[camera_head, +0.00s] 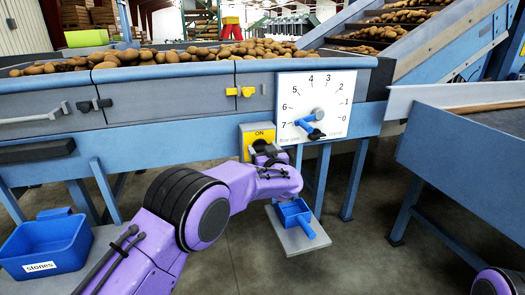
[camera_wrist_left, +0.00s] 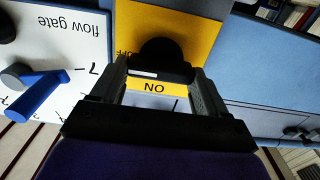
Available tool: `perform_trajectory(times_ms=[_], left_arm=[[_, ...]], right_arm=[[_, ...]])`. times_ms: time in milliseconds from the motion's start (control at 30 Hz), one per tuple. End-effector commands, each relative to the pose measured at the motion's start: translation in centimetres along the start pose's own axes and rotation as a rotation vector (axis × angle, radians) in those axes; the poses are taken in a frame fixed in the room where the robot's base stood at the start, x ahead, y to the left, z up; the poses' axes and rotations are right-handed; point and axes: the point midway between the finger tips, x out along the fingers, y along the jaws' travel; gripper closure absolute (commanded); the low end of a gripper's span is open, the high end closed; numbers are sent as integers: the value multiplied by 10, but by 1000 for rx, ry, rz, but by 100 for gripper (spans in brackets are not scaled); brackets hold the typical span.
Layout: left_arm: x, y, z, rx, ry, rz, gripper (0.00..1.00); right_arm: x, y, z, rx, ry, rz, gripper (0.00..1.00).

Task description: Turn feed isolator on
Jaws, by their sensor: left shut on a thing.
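The feed isolator is a yellow plate (camera_head: 256,132) on the blue machine front, with "ON" printed at its top. In the left wrist view the yellow plate (camera_wrist_left: 195,30) appears upside down, with ON below the black knob (camera_wrist_left: 165,52) and OFF partly hidden at its left. My left gripper (camera_head: 264,152) is at the plate, its fingers shut around the knob. A pale bar shows on the knob near the ON side; its exact pointing direction is unclear. The gripper hides most of the knob in the head view. My right gripper is not in view.
Close to the right is the white flow gate dial (camera_head: 316,90) with a blue lever (camera_head: 305,125). Yellow latches (camera_head: 240,92) sit above left. A blue scoop (camera_head: 294,212) lies on a low shelf below; a blue "stones" bin (camera_head: 45,245) stands at lower left.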

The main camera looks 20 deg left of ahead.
Motion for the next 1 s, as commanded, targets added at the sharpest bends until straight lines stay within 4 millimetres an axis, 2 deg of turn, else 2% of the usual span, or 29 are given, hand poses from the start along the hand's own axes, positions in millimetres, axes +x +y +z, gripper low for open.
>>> perform_trajectory(times_ms=[367, 1000], left_arm=[[0, -2, 0, -199, -2, 2, 56], [0, -5, 3, -806, -2, -1, 56]], right_arm=[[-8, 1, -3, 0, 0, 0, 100], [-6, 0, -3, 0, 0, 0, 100]])
